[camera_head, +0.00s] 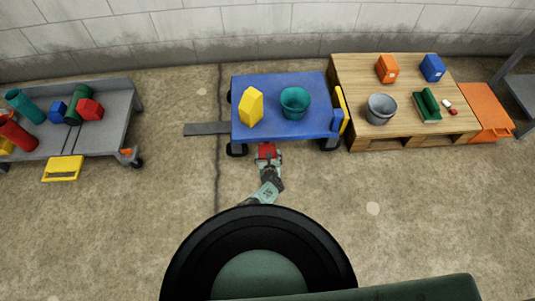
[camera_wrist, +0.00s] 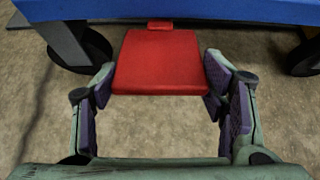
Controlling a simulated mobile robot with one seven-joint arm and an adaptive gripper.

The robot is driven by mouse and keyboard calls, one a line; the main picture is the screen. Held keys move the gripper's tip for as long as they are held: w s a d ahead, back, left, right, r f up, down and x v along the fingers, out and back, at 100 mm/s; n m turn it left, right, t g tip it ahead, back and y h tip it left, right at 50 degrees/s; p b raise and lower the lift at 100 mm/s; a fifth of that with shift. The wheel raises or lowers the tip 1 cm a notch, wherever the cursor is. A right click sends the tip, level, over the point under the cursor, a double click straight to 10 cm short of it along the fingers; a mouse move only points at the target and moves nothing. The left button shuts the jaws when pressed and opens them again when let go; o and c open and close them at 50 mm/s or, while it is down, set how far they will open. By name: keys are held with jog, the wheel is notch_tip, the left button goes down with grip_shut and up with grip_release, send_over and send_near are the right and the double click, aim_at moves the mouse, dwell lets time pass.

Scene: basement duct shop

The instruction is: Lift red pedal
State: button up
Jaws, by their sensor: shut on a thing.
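The red pedal (camera_wrist: 160,62) is a flat red plate on the near side of the blue cart (camera_wrist: 240,12), with a small red piece at its back edge by the cart. It also shows in the head view (camera_head: 267,151) at the cart's front edge. My gripper (camera_wrist: 159,85) has one finger on each side of the pedal, and the pads are against its left and right edges. The pedal looks roughly level. The floor shows below it between my fingers.
A wooden pallet (camera_head: 345,90) with several items stands close on the right. A grey cart (camera_head: 118,108) is at left. Floor in front is clear.

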jog(key=shift+w+r+g+p, duration=0.1)
jog(key=shift+r+g+p, duration=0.35)
jog(key=shift+p, duration=0.15)
jog(key=o, duration=1.7)
jog(key=shift+f, duration=0.15)
